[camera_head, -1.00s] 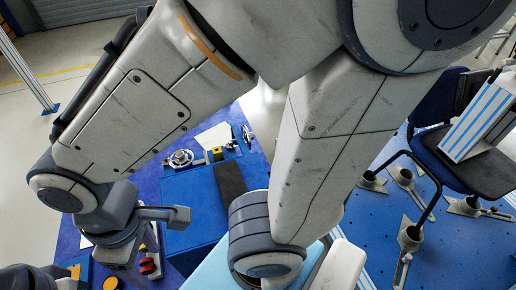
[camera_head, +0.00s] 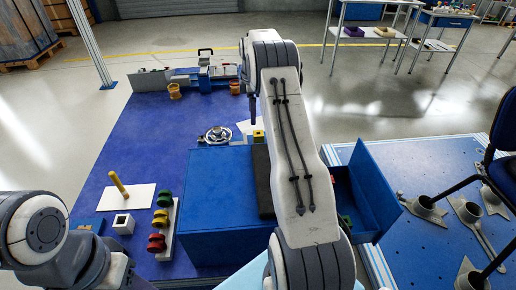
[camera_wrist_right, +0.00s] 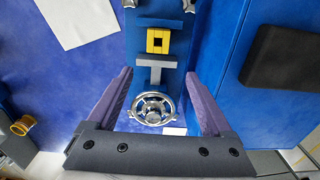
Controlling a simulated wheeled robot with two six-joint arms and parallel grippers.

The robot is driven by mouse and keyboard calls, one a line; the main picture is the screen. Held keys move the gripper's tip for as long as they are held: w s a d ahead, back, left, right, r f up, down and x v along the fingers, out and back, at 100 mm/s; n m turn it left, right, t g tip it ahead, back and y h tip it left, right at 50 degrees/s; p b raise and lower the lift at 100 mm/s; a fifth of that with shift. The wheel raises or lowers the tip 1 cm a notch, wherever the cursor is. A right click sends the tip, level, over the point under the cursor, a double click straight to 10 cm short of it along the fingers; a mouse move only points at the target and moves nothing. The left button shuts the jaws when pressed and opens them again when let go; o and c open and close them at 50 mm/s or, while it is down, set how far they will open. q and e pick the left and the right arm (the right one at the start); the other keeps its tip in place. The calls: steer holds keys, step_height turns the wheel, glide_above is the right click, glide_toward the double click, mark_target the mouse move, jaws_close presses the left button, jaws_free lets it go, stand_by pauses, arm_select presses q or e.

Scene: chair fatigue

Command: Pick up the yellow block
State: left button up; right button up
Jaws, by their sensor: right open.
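In the right wrist view the yellow block (camera_wrist_right: 149,41) looks like a small square with a dark centre, lying on a blue strip. My right gripper (camera_wrist_right: 159,73) is open and empty, its two purple-grey fingers wide apart. The block appears beyond the fingertips, roughly centred between them. In the head view a dark finger of the right gripper (camera_head: 253,108) points down above the block area. My left arm shows at lower left, its gripper out of view.
A grey T-shaped piece (camera_wrist_right: 155,70) and a metal handwheel (camera_wrist_right: 153,108) lie near the block. A blue box (camera_head: 215,190) with a black pad (camera_head: 262,180) stands in front. A peg plate (camera_head: 125,196) and coloured spools (camera_head: 160,219) are at left.

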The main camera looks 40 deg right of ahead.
mark_target(258, 135)
steer(key=f, duration=0.4)
steer(key=d+f+b, duration=0.1)
steer(key=f, duration=0.3)
steer(key=d+f, duration=0.1)
steer(key=f, duration=0.3)
steer(key=shift+s+d+b, duration=0.1)
steer(key=shift+s+b, duration=0.25)
steer(key=shift+s, duration=0.05)
steer(key=shift+r, duration=0.15)
jaws_close()
